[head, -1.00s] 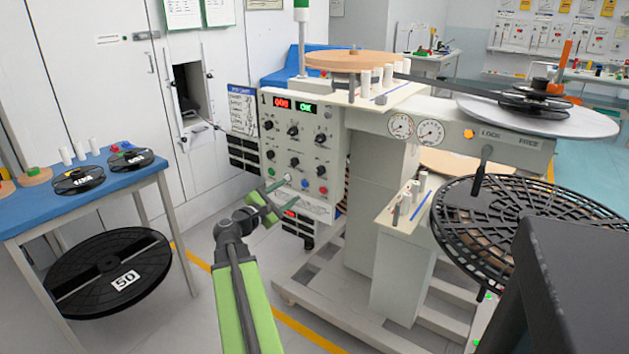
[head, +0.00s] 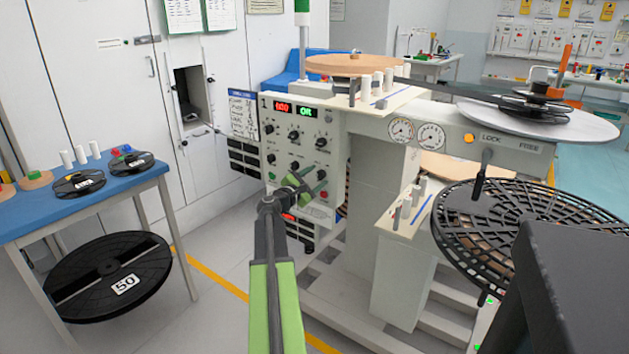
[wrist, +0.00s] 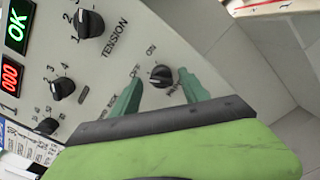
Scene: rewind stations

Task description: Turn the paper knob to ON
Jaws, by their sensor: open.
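The knob with OFF and ON marks (wrist: 161,76) is a black round knob on the pale control panel (wrist: 60,110). Its label is partly covered, and I cannot tell for sure where its pointer stands. My gripper (wrist: 159,79) is open, with one green finger on each side of the knob in the wrist view. I cannot tell whether the fingers touch it. In the head view my gripper (head: 302,188) is in front of the lower part of the panel (head: 270,112) and hides some of its controls.
Other black knobs are close by, including the TENSION knob (wrist: 89,24). A red display (wrist: 10,76) and a green OK display (wrist: 17,26) are lit. A blue table (head: 110,183) with reels stands left; a black slotted disc (head: 510,215) is at the right.

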